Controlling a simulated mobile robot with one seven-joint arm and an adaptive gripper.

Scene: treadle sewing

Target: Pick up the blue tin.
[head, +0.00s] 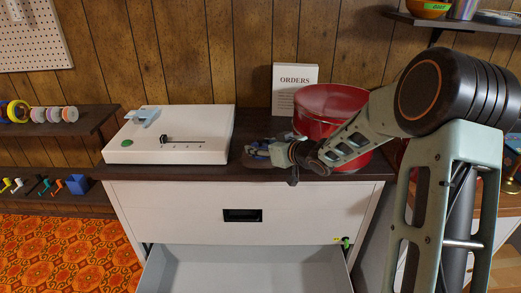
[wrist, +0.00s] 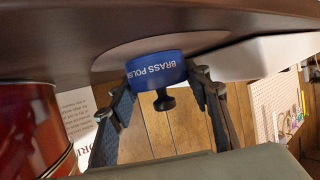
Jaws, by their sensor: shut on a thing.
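The blue tin (wrist: 152,70) is lettered "BRASS POLIS…", and a black knob stands out from it. In the wrist view it sits between the two fingers of my gripper (wrist: 162,84), which are shut on it. In the head view my gripper (head: 272,152) is low over the dark top of the cabinet, and only a little blue of the tin (head: 257,147) shows beside the fingers. A round pale mat (wrist: 112,60) lies behind the tin in the wrist view. I cannot tell whether the tin touches it.
A big red canister (head: 325,105) stands close on the right, partly behind my arm. An "ORDERS" card (head: 291,78) stands at the back. A white box with a slider (head: 185,125) is on the left. The cabinet's lower drawer (head: 240,268) is open.

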